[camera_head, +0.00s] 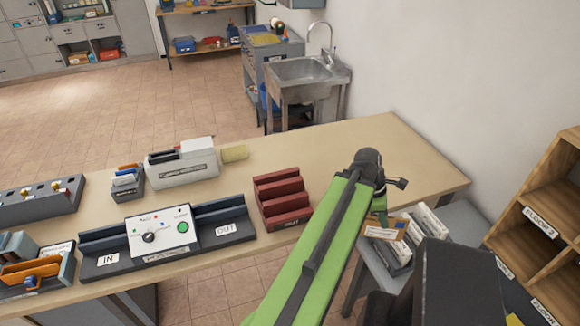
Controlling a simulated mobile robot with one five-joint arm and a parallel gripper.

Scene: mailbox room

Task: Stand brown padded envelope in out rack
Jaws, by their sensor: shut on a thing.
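A brown envelope (385,229) with a pale label shows to the right of my green arm, over a grey side stand. My gripper (381,212) is at its upper edge, shut on it; the fingers are small and partly hidden by my arm. A dark red slotted rack (283,199) stands on the table to the left of my arm. The envelope is apart from this rack.
A grey machine with IN and OUT labels (162,235) is left of the red rack. A white-and-grey box (181,163) and a yellow block (234,153) stand behind. Wooden shelves (545,225) are at right. The table's right end is clear.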

